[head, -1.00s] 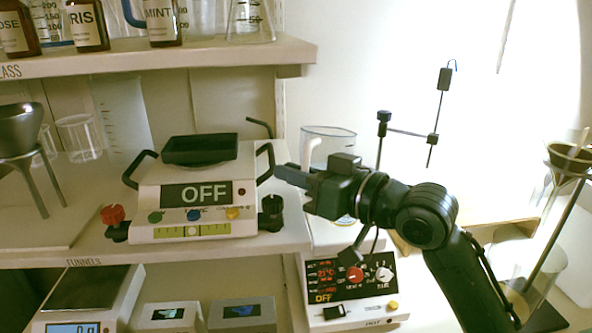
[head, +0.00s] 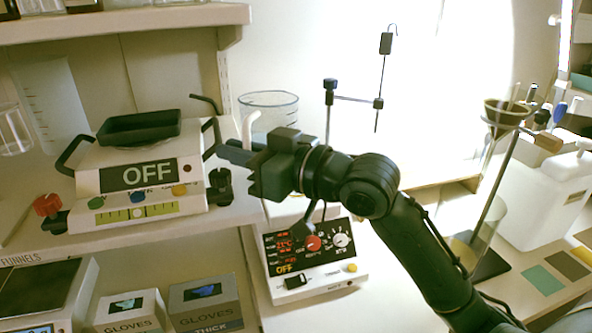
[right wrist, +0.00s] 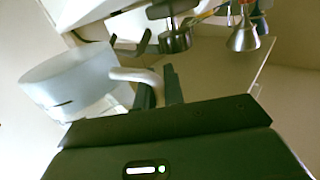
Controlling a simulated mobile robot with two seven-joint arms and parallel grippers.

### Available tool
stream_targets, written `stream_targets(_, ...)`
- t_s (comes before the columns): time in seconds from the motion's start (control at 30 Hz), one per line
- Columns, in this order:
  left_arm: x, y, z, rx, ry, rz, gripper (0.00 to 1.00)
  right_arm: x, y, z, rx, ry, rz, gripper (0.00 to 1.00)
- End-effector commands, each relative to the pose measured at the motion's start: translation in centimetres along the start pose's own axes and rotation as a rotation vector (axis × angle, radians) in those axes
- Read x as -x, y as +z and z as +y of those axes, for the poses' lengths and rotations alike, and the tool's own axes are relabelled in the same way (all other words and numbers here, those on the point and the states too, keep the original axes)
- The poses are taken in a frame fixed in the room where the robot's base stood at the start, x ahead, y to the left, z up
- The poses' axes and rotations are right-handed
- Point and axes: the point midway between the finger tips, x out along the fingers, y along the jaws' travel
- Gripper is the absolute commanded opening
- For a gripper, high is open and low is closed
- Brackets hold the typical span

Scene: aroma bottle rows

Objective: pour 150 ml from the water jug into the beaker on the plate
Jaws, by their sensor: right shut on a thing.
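The water jug (head: 268,101) is clear, with a blue-looking rim and a pale handle (head: 250,124). It is behind my right gripper (head: 232,152), which covers its lower part. In the right wrist view the jug (right wrist: 68,82) is at the left, and its handle (right wrist: 134,75) reaches my right fingers (right wrist: 160,90), which are shut on it. The plate (head: 316,262) has a red 21°C display and reads OFF. Its top is mostly hidden behind my arm, and I cannot make out a beaker there. The jug's water level is unclear. My left gripper is not in view.
A device reading OFF (head: 148,176) stands left of my gripper. A thin stand (head: 329,110) rises behind my arm. A funnel stand (head: 500,175) and a white container (head: 545,195) are at the right. Glove boxes (head: 205,302) are below.

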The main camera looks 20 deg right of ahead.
Motion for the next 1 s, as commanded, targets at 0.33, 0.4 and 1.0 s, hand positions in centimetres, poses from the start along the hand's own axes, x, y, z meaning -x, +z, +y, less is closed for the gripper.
stream_targets(0.33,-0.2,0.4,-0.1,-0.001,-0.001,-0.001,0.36,0.1,0.1,-0.3,0.066,0.001,0.016,0.00)
stream_targets(0.4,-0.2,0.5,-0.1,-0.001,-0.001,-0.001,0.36,0.1,0.1,-0.3,0.065,0.001,0.016,0.00)
stream_targets(1.0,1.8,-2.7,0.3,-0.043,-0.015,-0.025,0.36,0.7,-3.3,-3.5,0.063,0.000,0.015,0.00)
